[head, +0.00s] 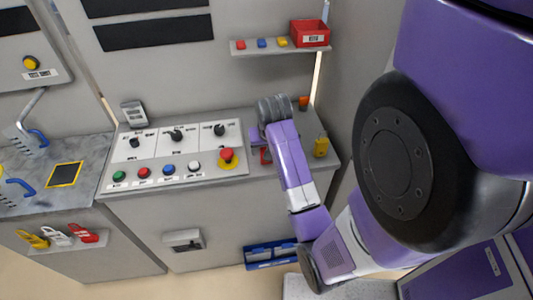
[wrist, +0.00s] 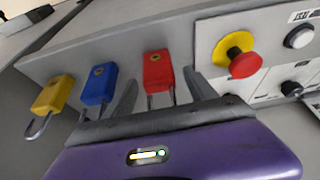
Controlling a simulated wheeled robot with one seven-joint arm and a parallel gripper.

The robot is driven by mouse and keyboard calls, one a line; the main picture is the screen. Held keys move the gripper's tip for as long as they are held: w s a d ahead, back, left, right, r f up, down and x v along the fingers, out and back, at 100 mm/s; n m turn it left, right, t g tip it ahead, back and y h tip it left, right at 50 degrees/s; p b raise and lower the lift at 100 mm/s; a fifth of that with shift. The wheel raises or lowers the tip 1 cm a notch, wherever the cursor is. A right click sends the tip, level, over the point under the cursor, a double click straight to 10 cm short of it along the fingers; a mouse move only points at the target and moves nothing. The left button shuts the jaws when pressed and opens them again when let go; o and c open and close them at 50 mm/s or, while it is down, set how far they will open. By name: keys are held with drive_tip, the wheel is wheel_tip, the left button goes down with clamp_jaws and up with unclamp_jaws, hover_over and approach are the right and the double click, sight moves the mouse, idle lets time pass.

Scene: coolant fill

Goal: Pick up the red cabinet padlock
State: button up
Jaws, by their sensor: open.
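The red padlock (wrist: 158,70) sits on the grey console in the wrist view, its shackle toward my gripper. In the head view only a part of it (head: 266,155) shows beside my arm. My gripper (wrist: 160,80) is open, with one finger on each side of the red padlock in the picture. I cannot tell whether the fingers touch it. A blue padlock (wrist: 99,84) is left of the red one, close to the left finger. A yellow padlock (wrist: 53,94) is farther left; it also shows in the head view (head: 320,147).
A red emergency-stop button (wrist: 244,64) on a yellow base is close to the right finger, among other buttons and knobs. A shelf (head: 268,50) above holds a red bin (head: 310,33) and small coloured items. A blue tray (head: 270,254) is below the console.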

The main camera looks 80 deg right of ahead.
drive_tip(key=shift+c, duration=0.3)
clamp_jaws()
drive_tip(key=shift+r, duration=0.15)
